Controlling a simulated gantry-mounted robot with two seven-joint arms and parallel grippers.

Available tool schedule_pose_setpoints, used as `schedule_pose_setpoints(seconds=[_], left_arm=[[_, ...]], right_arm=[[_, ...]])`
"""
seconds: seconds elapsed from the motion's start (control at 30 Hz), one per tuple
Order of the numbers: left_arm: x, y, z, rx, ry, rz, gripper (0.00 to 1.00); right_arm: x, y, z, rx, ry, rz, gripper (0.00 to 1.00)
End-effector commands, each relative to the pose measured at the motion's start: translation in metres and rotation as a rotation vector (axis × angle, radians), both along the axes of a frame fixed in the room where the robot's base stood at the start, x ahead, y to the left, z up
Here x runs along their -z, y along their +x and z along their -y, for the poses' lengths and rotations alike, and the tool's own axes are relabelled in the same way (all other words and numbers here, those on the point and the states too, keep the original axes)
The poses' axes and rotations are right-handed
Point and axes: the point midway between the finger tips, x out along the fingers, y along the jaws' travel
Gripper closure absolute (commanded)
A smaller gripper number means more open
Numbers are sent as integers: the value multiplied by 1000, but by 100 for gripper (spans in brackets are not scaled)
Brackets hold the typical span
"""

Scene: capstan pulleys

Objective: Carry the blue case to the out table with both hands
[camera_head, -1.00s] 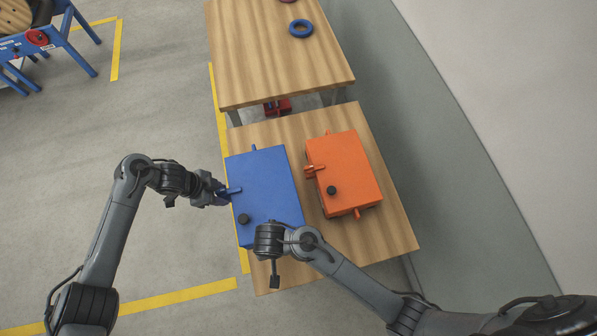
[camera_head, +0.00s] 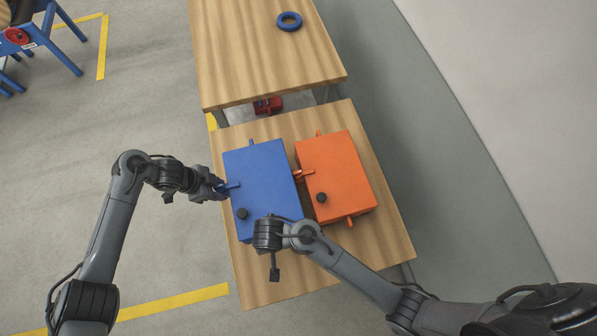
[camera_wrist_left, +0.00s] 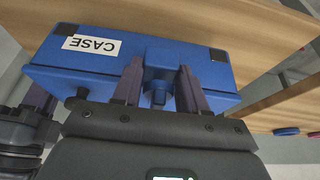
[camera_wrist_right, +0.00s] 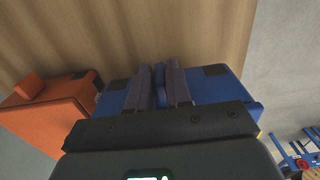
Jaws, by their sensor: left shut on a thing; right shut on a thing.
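The blue case (camera_head: 262,180) is over the left part of the near wooden table; the head view does not settle whether it is clear of the top. My left gripper (camera_head: 220,188) is shut on the handle at the case's left side. The left wrist view shows its fingers around that handle (camera_wrist_left: 158,92), below the CASE label. My right gripper (camera_wrist_right: 161,82) is shut on a blue grip of the case in the right wrist view. In the head view my right wrist hides its fingers and the case's near edge. Nothing marks which table is the out table.
An orange case (camera_head: 335,175) lies close at the blue case's right. The near table (camera_head: 285,270) has bare wood in front. Beyond a gap stands another wooden table (camera_head: 260,60) with a blue ring (camera_head: 289,21). A red object (camera_head: 268,104) shows in the gap.

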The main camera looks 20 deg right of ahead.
Motion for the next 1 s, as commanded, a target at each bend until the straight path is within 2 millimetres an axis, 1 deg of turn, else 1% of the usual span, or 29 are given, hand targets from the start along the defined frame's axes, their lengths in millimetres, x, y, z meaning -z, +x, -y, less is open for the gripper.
schedule_pose_setpoints(seconds=[0.57, 0.77, 1.0], left_arm=[[1, 1, 0, -2, -2, 3, 100], [7, 1, 0, -2, -2, 3, 100], [18, 1, 0, -2, -2, 3, 100]], right_arm=[[2, 0, 0, -1, 0, 0, 100], [8, 0, 0, 0, 0, 0, 100], [20, 0, 0, 0, 0, 0, 100]])
